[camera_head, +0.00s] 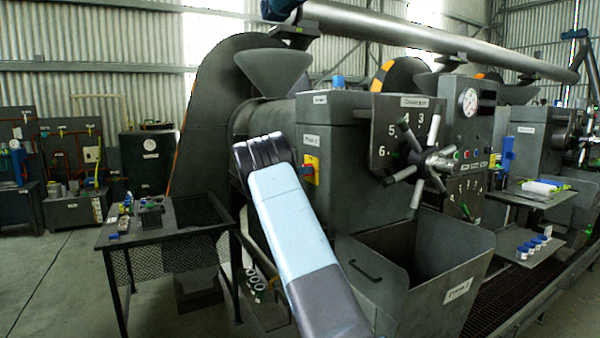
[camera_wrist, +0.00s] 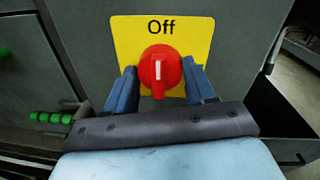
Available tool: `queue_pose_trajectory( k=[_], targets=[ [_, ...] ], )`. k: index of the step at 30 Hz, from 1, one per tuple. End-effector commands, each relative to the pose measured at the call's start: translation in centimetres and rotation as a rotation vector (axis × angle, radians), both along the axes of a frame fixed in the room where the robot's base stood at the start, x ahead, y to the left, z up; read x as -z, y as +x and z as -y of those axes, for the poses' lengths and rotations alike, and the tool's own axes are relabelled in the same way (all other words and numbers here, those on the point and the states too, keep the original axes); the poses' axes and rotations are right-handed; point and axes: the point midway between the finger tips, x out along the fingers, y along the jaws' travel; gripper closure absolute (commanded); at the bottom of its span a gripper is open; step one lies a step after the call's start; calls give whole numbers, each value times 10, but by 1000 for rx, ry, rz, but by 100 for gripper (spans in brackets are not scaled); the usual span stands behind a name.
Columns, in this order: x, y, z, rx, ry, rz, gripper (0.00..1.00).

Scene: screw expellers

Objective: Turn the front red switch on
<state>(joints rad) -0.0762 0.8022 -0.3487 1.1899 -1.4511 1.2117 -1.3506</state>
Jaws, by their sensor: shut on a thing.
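The red switch (camera_wrist: 160,68) is a round knob on a yellow plate (camera_wrist: 190,28) marked "Off" above it. A white line on the knob stands upright, toward "Off". My gripper (camera_wrist: 160,86) has one blue-grey finger on each side of the knob and is shut on it. The lower part of the knob lies between the fingers. In the head view the red switch (camera_head: 308,170) is on the side of the front grey machine (camera_head: 340,205), just right of my arm. My fingers are hidden there.
A handwheel with several spokes (camera_head: 420,158) and a numbered dial plate (camera_head: 405,115) are on the machine's front. An open bin (camera_head: 425,265) stands below. A mesh-sided table (camera_head: 165,235) stands to the left. Green knobs (camera_wrist: 55,117) show at the left in the wrist view.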

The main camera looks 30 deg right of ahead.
Motion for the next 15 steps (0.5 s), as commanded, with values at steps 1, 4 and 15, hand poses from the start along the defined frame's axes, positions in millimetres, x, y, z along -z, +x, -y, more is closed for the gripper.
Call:
queue_pose_trajectory(
  k=[1, 4, 15],
  targets=[
    [-2, 1, 3, -4, -3, 11, 76],
    [-2, 0, 5, -3, -4, 44, 76],
    [-1, -1, 7, -1, 5, 314, 75]
  ],
)
